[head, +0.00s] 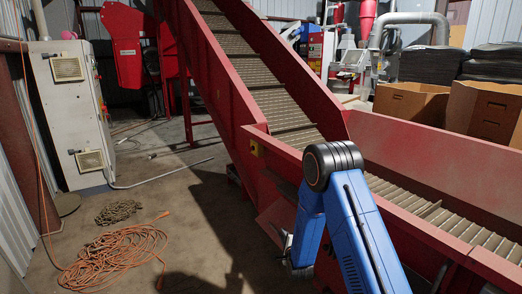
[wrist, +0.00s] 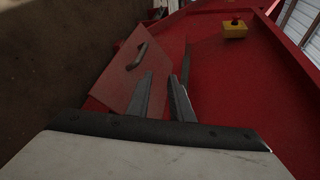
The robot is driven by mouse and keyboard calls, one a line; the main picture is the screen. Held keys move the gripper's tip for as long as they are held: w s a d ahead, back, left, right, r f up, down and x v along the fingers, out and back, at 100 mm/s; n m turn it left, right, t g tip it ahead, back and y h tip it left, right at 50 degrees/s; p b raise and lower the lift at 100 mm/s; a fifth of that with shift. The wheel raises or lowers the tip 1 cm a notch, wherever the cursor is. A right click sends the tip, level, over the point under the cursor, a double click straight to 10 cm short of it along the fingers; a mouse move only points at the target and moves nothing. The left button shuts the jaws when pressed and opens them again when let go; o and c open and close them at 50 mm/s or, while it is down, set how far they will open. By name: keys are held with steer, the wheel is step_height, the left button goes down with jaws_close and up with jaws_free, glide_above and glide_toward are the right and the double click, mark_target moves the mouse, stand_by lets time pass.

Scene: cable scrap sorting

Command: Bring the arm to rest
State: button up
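My gripper (wrist: 160,76) shows in the wrist view with its two grey fingers apart and nothing between them. It faces the red side of the conveyor (wrist: 255,85), near a red panel with a grey handle (wrist: 137,56). I cannot tell whether the fingers touch the panel. In the head view my blue arm (head: 345,215) is folded at a raised black joint, in front of the red conveyor (head: 215,65). My gripper is mostly hidden behind the arm there.
A yellow box with a red button (wrist: 235,29) is on the conveyor's side. An orange cable coil (head: 112,257) and a darker coil (head: 118,212) lie on the floor at left, near a grey cabinet (head: 72,115). Cardboard boxes (head: 408,104) stand behind the conveyor.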

steer(key=s+d+r+n+g, duration=0.1)
steer(key=s+d+r+n, duration=0.1)
steer(key=r, duration=0.5)
steer(key=s+d+r+n+g, duration=0.1)
steer(key=s+d+r+n, duration=0.15)
steer(key=r, duration=0.55)
steer(key=s+d+r+n+g+h, duration=0.1)
steer(key=s+d+r+n+g, duration=0.35)
steer(key=s+r, duration=0.85)
steer(key=s+d+r+n+g, duration=0.1)
steer(key=s+d+n, duration=0.2)
steer(key=s, duration=1)
steer(key=s+d+r+n+g, duration=0.1)
steer(key=s+d+r+n, duration=0.1)
steer(key=s, duration=1.1)
steer(key=s+d+r+n+g+h, duration=0.1)
steer(key=s+d+r+n, duration=0.1)
steer(key=s, duration=1.1)
steer(key=d+n, duration=0.1)
steer(key=n, duration=0.1)
steer(key=shift+d+r+n+g, duration=0.2)
steer(key=shift+d+n+g, duration=0.15)
steer(key=shift+n, duration=0.05)
